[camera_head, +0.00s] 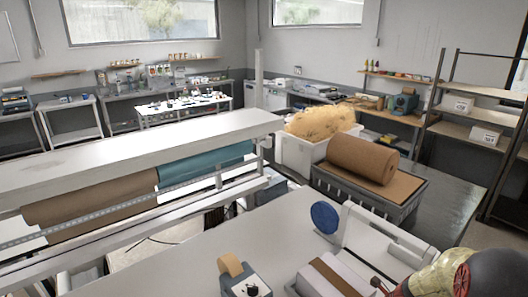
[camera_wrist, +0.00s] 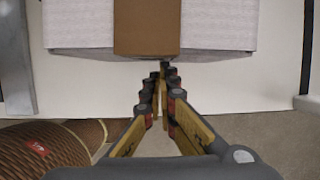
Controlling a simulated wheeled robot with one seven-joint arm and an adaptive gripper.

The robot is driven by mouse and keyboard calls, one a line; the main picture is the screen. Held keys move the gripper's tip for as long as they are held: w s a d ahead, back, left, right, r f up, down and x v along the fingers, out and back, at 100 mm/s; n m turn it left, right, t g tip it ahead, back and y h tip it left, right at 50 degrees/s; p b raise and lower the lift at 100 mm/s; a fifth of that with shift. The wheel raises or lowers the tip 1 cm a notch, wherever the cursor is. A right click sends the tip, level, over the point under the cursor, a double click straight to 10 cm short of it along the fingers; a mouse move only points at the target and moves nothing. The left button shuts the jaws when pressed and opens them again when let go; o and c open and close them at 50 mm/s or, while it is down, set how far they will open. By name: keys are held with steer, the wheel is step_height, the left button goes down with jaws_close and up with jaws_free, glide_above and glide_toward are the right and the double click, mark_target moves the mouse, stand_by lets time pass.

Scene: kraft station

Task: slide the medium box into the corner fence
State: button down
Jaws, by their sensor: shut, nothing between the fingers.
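The medium box is a white box with a brown band across its top (camera_head: 321,283), on the light table at the bottom of the head view. In the wrist view the box (camera_wrist: 85,22) spans the top, its brown band near the middle. My gripper (camera_wrist: 163,72) is shut and empty, its fingertips at the near edge of the box by the band. I cannot tell whether they touch it. A white raised fence (camera_head: 385,240) stands beyond the box in the head view. Its corner is partly hidden.
A tape dispenser (camera_head: 240,280) stands left of the box, and a blue disc (camera_head: 325,217) is by the fence. A brown ribbed roll (camera_wrist: 50,148) lies below the table edge in the wrist view. The table (camera_head: 290,228) left of the disc is clear.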

steer(key=shift+w+a, duration=0.45)
steer(key=shift+w, duration=0.25)
steer(key=shift+p, duration=0.3)
steer(key=shift+s+d+r, duration=0.1)
steer(key=shift+s+d, duration=0.45)
steer(key=shift+s, duration=0.2)
steer(key=w+p+v, duration=0.1)
steer(key=p+v, duration=0.7)
steer(key=v, duration=0.2)
steer(key=shift+a+r+p, duration=0.25)
steer(key=shift+a+p, duration=0.05)
steer(key=shift+a, duration=0.1)
